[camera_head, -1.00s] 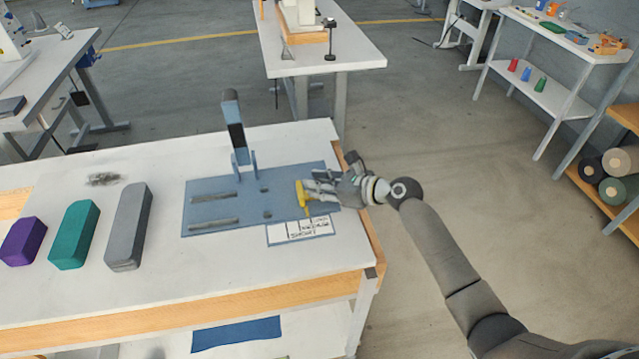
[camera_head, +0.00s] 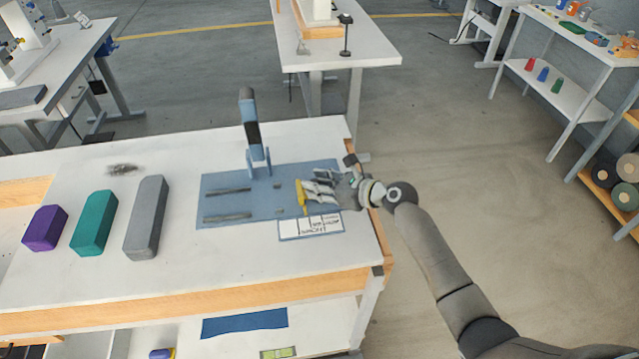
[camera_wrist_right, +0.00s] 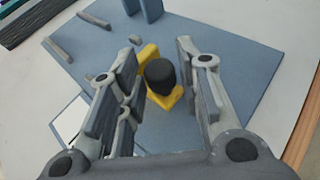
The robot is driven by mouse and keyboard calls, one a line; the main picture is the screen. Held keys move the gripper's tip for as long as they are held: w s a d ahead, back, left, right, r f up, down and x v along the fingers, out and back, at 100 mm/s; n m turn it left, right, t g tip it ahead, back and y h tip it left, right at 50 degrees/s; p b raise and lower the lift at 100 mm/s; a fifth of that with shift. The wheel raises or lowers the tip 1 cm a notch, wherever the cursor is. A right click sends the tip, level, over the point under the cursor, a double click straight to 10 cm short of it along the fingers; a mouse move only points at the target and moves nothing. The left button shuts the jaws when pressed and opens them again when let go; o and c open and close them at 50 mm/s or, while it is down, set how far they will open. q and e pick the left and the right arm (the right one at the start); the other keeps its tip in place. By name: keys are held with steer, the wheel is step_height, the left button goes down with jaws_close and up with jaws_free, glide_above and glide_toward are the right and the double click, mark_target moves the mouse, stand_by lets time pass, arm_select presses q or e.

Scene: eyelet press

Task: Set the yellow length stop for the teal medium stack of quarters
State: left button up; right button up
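The yellow length stop (camera_head: 301,198) stands on the blue base plate of the press (camera_head: 235,205), near its right side. In the right wrist view the stop (camera_wrist_right: 149,58) has a black knob (camera_wrist_right: 160,76) on it. My right gripper (camera_head: 312,191) reaches in from the right. In the wrist view its fingers (camera_wrist_right: 160,88) are apart, one on each side of the knob, with gaps visible. The teal medium stack (camera_head: 94,225) lies on the table at left, between the purple stack (camera_head: 45,229) and the longer grey stack (camera_head: 146,220). My left gripper is out of view.
The press lever (camera_head: 250,125) stands upright at the back of the plate. Two dark slotted rails (camera_head: 228,190) lie left of the stop. A white label card (camera_head: 311,225) sits at the plate's front edge; its lettering is hard to read. The front of the table (camera_head: 190,270) is clear.

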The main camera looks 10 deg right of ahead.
steer(key=shift+d, duration=0.1)
steer(key=v, duration=1.2)
steer(key=shift+f, duration=0.15)
